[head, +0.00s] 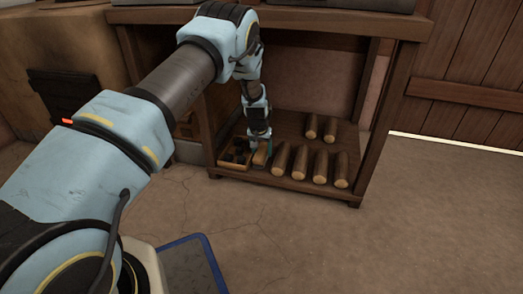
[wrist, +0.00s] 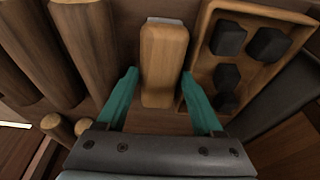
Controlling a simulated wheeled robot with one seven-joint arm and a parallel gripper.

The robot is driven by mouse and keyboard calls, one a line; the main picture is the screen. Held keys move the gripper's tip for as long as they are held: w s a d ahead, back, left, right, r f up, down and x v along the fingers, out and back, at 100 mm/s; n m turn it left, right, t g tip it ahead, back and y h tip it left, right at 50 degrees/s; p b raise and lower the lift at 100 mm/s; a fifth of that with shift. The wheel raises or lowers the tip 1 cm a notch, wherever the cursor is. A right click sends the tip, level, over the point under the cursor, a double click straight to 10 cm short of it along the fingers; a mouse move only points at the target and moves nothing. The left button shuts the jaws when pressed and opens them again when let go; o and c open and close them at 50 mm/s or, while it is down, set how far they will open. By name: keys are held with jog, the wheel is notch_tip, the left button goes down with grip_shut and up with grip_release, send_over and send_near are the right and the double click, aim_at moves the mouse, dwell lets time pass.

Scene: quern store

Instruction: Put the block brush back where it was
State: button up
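The block brush (wrist: 163,65) is a light wooden block with a strip of pale bristle showing at its far end in the wrist view. It rests on the low wooden shelf board (head: 312,128), between the tray and a row of logs; it shows small in the head view (head: 260,158). My gripper (wrist: 159,72) has teal fingers, spread on either side of the brush's near end. There is a small gap on the left; the right fingertip is very close to the brush, and I cannot tell if it touches. My gripper (head: 262,143) is low over the shelf in the head view.
A wooden tray (wrist: 202,40) with several black cubes (wrist: 228,38) lies close beside the brush. Several round logs (head: 321,167) lie on its other side. Shelf posts (head: 375,100) and the upper board (head: 340,22) frame the space. The floor in front is mostly clear.

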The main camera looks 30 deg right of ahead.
jog(key=shift+o, duration=1.3)
jog(key=shift+r, duration=0.1)
jog(key=p+v, duration=0.5)
jog(key=v, duration=0.7)
jog(key=a+r+n, duration=0.2)
jog(key=a+r, duration=0.5)
jog(key=a, duration=0.3)
jog(key=a+r+n, duration=0.2)
jog(key=a+r, duration=0.5)
jog(key=a, duration=0.4)
jog(key=s+a+r+n+y, duration=0.1)
jog(key=s+a+r, duration=0.3)
jog(key=s+a, duration=0.4)
jog(key=s+a+r+n+y, duration=0.1)
jog(key=s+a+r, duration=0.3)
jog(key=s+a, duration=0.4)
jog(key=a+n, duration=0.1)
jog(key=a, duration=0.4)
jog(key=shift+s+r+g, duration=0.25)
jog(key=shift+s+g, duration=0.1)
jog(key=shift+g, duration=0.05)
